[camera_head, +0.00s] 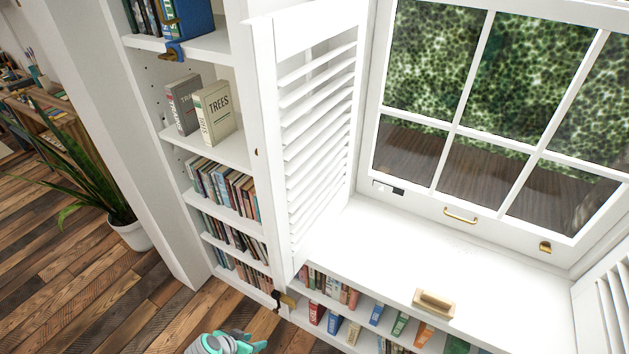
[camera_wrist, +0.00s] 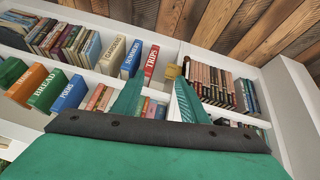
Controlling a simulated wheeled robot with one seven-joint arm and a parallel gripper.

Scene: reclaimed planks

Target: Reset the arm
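My gripper (camera_head: 240,346) shows at the bottom edge of the head view, low over the wood floor and in front of the bookshelves. Only its teal fingers and part of its grey body are in frame there. In the wrist view the two teal fingers of my gripper (camera_wrist: 160,88) stand apart with nothing held between them. They point towards a low shelf of books (camera_wrist: 210,85), which lies beyond the fingertips. Most of my arm is out of view.
A tall white bookcase (camera_head: 205,148) stands left of a louvred shutter (camera_head: 318,130). A white window seat (camera_head: 480,285) bears a small wooden block-like object (camera_head: 433,303). A potted plant (camera_head: 133,235) stands at left. The plank floor (camera_head: 110,300) is clear at lower left.

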